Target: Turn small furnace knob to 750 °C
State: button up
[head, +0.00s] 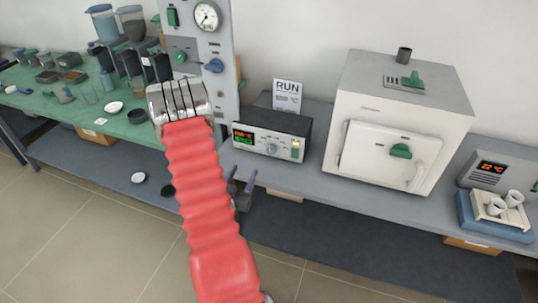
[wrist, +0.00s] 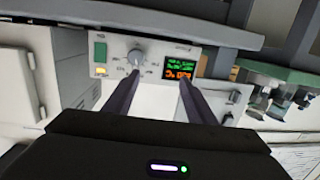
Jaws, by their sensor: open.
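The grey knob (head: 271,149) is on the front of a dark-topped controller box (head: 290,126), left of the white furnace (head: 400,110). In the wrist view the knob (wrist: 137,57) shows upside down, with scale marks around it. Its setting is too small to read. A display (head: 243,136) with green and orange lines is beside it; its digits are unreadable. My gripper (head: 241,171) is open and empty, in front of and below the box. In the wrist view my gripper (wrist: 158,74) has one fingertip overlapping the knob's edge and the other near the display; contact cannot be told.
A RUN sign (head: 287,96) stands behind the box. A grey panel with a gauge (head: 207,16) rises at left, beside the green bench (head: 60,105). A device reading 22 °C (head: 490,168) and a tray with white cups (head: 503,208) are at right.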

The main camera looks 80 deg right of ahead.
aim_at(270, 151)
jog(key=shift+g+h, duration=0.5)
jog(key=shift+g, duration=0.3)
jog(key=s, duration=0.2)
jog(key=s+f, duration=0.1)
jog(key=s, duration=0.1)
jog(key=shift+s+a, duration=0.2)
jog(key=shift+s, duration=0.2)
jog(key=d, duration=0.9)
jog(key=s+d, duration=0.1)
jog(key=d, duration=0.3)
jog(key=shift+s+d, duration=0.1)
jog(key=shift+d, duration=0.3)
jog(key=shift+c, duration=0.6)
jog(key=c, duration=0.9)
